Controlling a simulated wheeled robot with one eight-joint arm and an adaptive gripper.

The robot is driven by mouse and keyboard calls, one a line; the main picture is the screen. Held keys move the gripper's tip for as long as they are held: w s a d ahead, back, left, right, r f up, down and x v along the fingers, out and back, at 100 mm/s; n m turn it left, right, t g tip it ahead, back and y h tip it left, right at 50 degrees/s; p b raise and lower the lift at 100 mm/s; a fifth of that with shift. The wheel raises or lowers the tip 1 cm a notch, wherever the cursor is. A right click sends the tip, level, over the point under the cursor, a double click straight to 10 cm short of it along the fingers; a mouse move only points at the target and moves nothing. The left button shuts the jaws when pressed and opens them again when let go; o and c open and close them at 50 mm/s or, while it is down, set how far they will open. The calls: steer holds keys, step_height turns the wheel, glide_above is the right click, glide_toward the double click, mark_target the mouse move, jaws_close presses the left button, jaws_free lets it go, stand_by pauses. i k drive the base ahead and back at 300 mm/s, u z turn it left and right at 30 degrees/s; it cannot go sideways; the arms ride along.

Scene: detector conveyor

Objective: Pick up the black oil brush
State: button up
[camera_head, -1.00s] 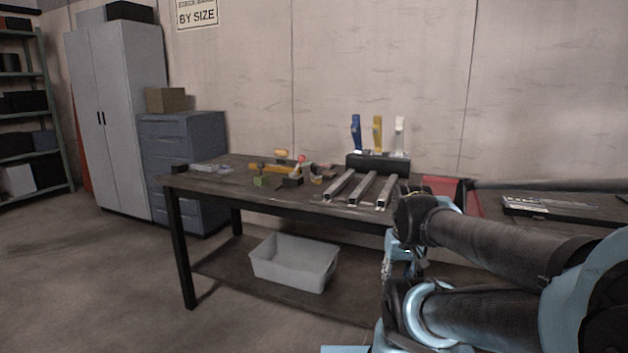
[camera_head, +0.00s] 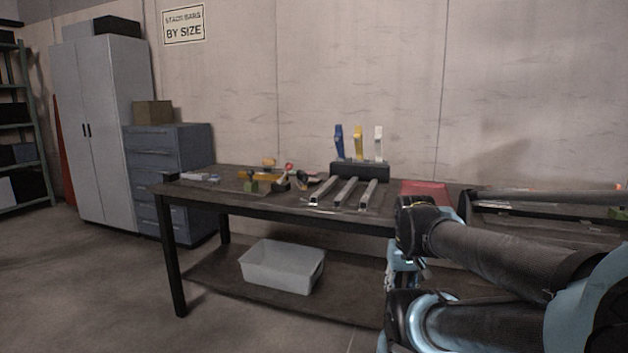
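A dark workbench (camera_head: 270,210) stands against the wall ahead. A cluster of small tools lies on it, with a yellow tool (camera_head: 258,176), a green block (camera_head: 251,186) and a small black item (camera_head: 282,187). I cannot make out which of these, if any, is the black oil brush. My arm reaches in from the right, in front of the bench's right part. My gripper (camera_head: 402,278) seems to hang below the arm's black joint, low in front of the bench and apart from the tools. Its fingers are too small and unclear to read.
Three metal bars (camera_head: 345,191) lie before a black holder (camera_head: 359,171) with blue, yellow and white handles. A red bin (camera_head: 425,193) is right of them. A pale tub (camera_head: 282,265) sits on the lower shelf. Blue drawers (camera_head: 168,175) stand left. The floor at left is clear.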

mark_target(302, 177)
steer(key=u, duration=0.15)
steer(key=i, duration=1)
steer(key=u, duration=0.5)
